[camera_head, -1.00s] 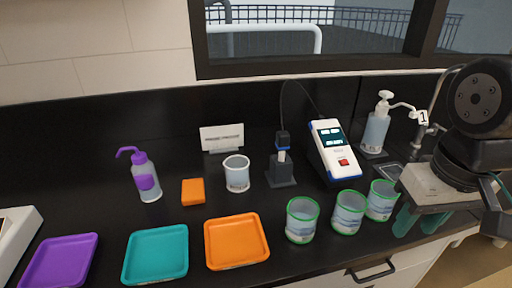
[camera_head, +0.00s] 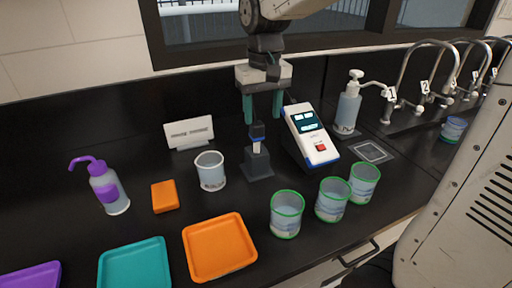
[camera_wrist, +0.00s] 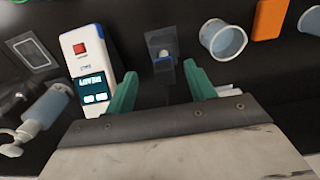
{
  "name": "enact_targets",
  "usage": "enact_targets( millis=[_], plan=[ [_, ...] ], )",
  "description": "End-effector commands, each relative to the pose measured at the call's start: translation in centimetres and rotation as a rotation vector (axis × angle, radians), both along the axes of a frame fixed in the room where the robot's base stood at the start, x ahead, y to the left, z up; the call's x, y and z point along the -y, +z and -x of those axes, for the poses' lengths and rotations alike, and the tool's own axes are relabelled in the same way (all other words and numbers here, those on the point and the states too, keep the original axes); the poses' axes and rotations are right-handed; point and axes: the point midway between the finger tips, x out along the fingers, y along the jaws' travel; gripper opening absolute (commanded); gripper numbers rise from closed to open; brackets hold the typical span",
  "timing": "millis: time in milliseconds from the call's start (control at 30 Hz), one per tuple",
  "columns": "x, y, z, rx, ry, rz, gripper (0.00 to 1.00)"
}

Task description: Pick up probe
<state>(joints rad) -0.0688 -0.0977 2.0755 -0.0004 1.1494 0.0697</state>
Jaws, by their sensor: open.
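The probe (camera_head: 257,133) has a dark blue and black top and stands upright in a dark holder (camera_head: 258,164) on the black counter. In the wrist view the probe (camera_wrist: 163,66) shows between the two fingers. My gripper (camera_head: 263,117) points down with its two teal fingers apart, one on each side above the probe's top. The gripper also shows in the wrist view (camera_wrist: 160,78), open and empty. I cannot tell whether a finger touches the probe. The white and blue meter (camera_head: 311,135), with a lit screen and red button, stands right of the holder.
Three green-rimmed beakers (camera_head: 333,199) stand in front. A clear beaker (camera_head: 210,171), an orange block (camera_head: 164,196) and a wash bottle (camera_head: 109,190) stand left. An orange tray (camera_head: 219,247) lies in front. A dispenser bottle (camera_head: 347,107) and taps (camera_head: 427,88) are at right.

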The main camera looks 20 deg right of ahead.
Motion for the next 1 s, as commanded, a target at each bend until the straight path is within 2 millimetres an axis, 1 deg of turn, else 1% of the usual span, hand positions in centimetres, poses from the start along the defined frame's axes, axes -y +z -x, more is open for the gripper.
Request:
enact_targets(
  millis=[33, 100, 233, 467, 567, 700, 800, 900, 1000],
  plan=[
    [-0.3, -0.5, -1.3, -0.008, 0.002, 0.0, 0.55],
    [-0.5, -0.9, -2.4, -0.012, 0.002, 0.001, 0.55],
    [-0.7, -1.5, -3.4, -0.015, 0.001, 0.001, 0.55],
    [-0.6, -4.0, -3.4, -0.017, 0.001, 0.001, 0.55],
    [-0.4, -5.2, -3.2, -0.018, 0.0, 0.001, 0.55],
    [-0.1, -7.4, -3.0, -0.017, 0.0, 0.001, 0.55],
    [-0.2, -8.6, -3.1, -0.016, 0.0, 0.001, 0.55],
    [-0.2, -9.1, -3.0, -0.016, 0.0, 0.001, 0.55],
    [-0.2, -9.1, -3.1, -0.014, 0.001, 0.001, 0.55]
  ],
)
